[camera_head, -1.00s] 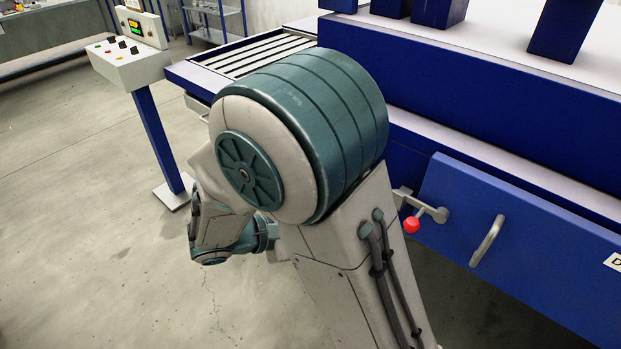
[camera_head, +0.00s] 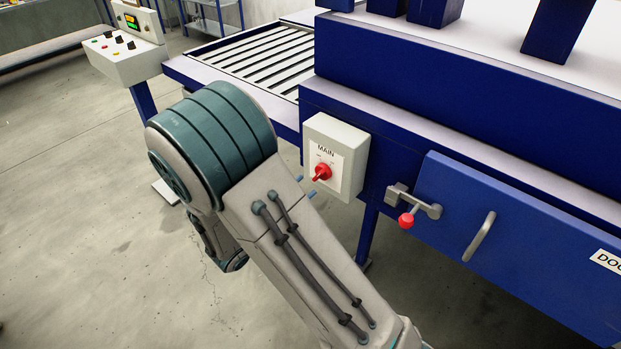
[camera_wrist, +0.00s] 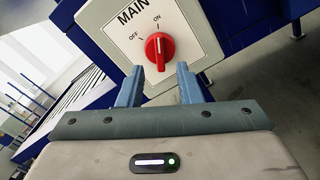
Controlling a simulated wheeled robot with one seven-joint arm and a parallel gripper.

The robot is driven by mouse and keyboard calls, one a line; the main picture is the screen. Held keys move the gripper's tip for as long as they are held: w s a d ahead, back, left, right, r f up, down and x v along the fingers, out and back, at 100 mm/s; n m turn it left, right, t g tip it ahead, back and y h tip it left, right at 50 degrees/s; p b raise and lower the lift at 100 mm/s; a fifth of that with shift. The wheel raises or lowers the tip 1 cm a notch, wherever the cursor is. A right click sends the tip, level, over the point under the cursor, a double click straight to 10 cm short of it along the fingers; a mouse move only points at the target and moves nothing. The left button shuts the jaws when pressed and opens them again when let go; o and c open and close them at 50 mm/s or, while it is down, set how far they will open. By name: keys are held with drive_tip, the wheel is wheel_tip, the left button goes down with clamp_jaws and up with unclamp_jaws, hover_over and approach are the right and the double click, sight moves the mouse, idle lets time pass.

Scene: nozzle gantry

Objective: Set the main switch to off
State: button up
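The main switch (camera_head: 322,172) is a red rotary knob on a pale box (camera_head: 352,133) marked MAIN, fixed to the blue machine frame. In the wrist view the red knob (camera_wrist: 160,46) stands just beyond the fingertips, with OFF printed at its upper left and ON above it. Its pale pointer line points up toward the ON mark. My gripper (camera_wrist: 159,78) is open and empty, one finger at the lower left of the knob and one at its lower right. A clear gap shows between the fingers. In the head view my arm hides the gripper, apart from small blue parts beside the box.
Right of the box, a red-tipped latch (camera_head: 406,220) and a grey handle (camera_head: 479,237) stick out from a blue door (camera_head: 500,250). A slatted conveyor (camera_head: 255,60) lies behind. A control stand (camera_head: 125,60) is at the upper left. Open floor lies left.

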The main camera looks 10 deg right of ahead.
sight(317, 179)
drive_tip(key=shift+x, duration=1.85)
clamp_jaws()
drive_tip(key=shift+n+p, duration=0.3)
drive_tip(key=shift+p, duration=0.15)
drive_tip(key=n+p, duration=0.4)
drive_tip(key=n, duration=0.1)
drive_tip(key=shift+r, duration=0.15)
drive_tip(key=n+p, duration=0.3)
drive_tip(key=n, duration=0.3)
drive_tip(key=shift+s+p, duration=0.15)
drive_tip(key=shift+p, duration=0.25)
drive_tip(key=shift+d+n, duration=0.1)
drive_tip(key=shift+n, duration=0.2)
